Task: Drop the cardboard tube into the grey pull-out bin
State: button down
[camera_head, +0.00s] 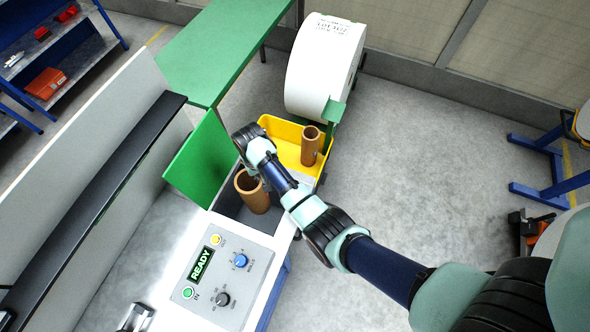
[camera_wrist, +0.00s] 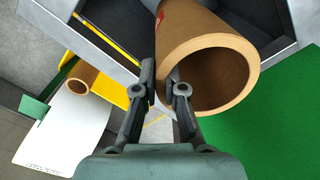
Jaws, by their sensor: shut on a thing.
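The brown cardboard tube (camera_head: 252,196) is upright or nearly so above a dark grey open compartment (camera_head: 230,206), which looks like the grey pull-out bin, in the machine's end. I cannot tell whether the tube touches its floor. In the wrist view the tube (camera_wrist: 214,70) has its open end toward the camera. My gripper (camera_wrist: 167,92) is shut on the tube's wall at the rim, one finger outside and one at the inner side. In the head view my arm's end hides the fingers. Grey walls with dark interiors show beyond the tube in the wrist view.
A yellow bin (camera_head: 287,132) with a second brown tube (camera_head: 310,146) stands close behind. A green panel (camera_head: 203,157) rises at the left. A control panel reading READY (camera_head: 222,272) lies in front. A large white roll (camera_head: 322,68) and green table (camera_head: 213,45) stand farther back.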

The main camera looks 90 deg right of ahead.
jog(key=shift+r, duration=0.1)
jog(key=c, duration=1.2)
grip_release()
notch_tip(320, 180, up, 8)
jog(key=shift+f, duration=0.25)
